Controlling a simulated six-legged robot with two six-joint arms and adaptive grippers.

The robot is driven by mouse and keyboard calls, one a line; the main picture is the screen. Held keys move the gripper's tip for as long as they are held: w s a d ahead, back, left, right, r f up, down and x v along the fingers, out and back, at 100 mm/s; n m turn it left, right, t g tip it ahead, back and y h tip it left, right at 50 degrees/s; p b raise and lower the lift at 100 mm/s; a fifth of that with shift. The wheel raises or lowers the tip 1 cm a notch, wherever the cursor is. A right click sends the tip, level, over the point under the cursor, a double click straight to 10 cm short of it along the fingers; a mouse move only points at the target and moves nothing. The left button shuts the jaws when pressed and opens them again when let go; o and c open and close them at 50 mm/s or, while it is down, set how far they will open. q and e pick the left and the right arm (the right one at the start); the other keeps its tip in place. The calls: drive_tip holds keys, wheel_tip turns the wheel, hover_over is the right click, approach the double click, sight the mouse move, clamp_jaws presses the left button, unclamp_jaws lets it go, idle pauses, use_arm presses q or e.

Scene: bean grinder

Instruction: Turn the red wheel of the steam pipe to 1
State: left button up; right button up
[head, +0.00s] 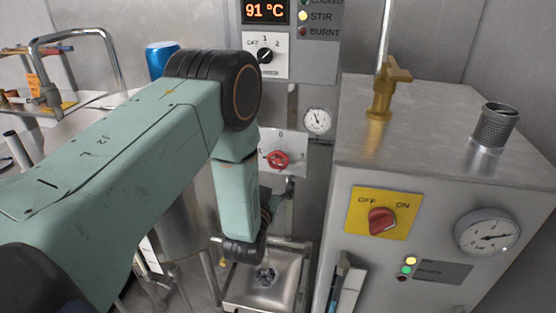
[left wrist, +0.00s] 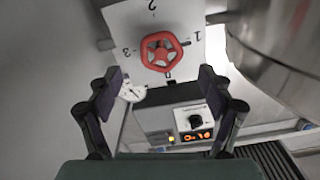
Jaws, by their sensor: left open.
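The red wheel (head: 277,160) sits on a white dial plate (head: 281,139) at the middle of the head view, partly behind my left arm. In the left wrist view the red wheel (left wrist: 162,52) and its plate (left wrist: 128,20) appear upside down, with 0 below the wheel, 1 to its right, 2 above and 3 to its left. I cannot tell which number the wheel is set to. My left gripper (left wrist: 160,90) is open and empty, its fingers apart on either side below the wheel and not touching it. In the head view it is largely hidden behind my wrist. My right gripper is not in view.
A steel box (head: 430,130) with an OFF/ON red knob (head: 382,221) and a gauge (head: 487,233) stands at right. A small gauge (head: 317,121) is right of the wheel. A control panel (head: 265,55) reads 91 °C above. A metal basin (head: 290,283) lies below.

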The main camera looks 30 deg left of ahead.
sight(277, 162)
use_arm(q)
drive_tip(key=x, duration=0.7)
drive_tip(key=shift+a+f, duration=0.15)
drive_tip(key=shift+f, duration=0.1)
drive_tip(key=shift+w+r, duration=0.2)
drive_tip(key=shift+r, duration=0.1)
drive_tip(key=shift+w+a+f, duration=0.1)
drive_tip(key=shift+w+f, duration=0.05)
drive_tip(key=shift+w, duration=0.1)
drive_tip(key=shift+f, duration=0.1)
drive_tip(key=shift+c, duration=1)
drive_tip(key=shift+s+r, duration=0.15)
drive_tip(key=shift+r, duration=0.05)
drive_tip(key=c, duration=1)
drive_tip(key=shift+m, duration=0.4)
